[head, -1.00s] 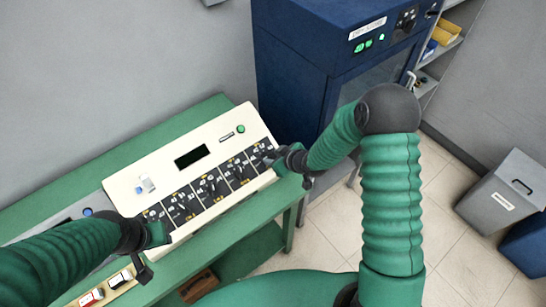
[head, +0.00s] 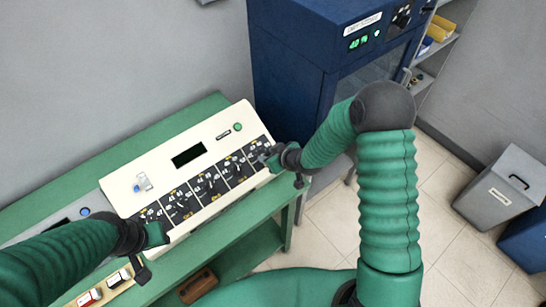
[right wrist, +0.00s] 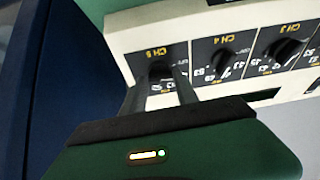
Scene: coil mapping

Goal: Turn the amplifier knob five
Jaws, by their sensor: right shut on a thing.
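The amplifier (head: 215,130) is a cream sloped panel with a dark display and a row of black channel sections with knobs. Knob five (right wrist: 160,72), under the label CH 5, is at the row's right end in the head view. My right gripper (head: 267,155) reaches it from the right. In the right wrist view its two dark fingers (right wrist: 160,85) are shut on knob five, one on each side, hiding much of it. The CH 4 knob (right wrist: 222,62) and CH 3 knob (right wrist: 287,52) are beside it. My left gripper (head: 150,252) is over the panel's lower left; its fingers are unclear.
The amplifier stands on a green bench (head: 215,245). A blue cabinet (head: 290,75) stands close behind its right end. Small red and white switches (head: 90,298) are below my left gripper. A grey bin (head: 505,187) stands on the tiled floor at right.

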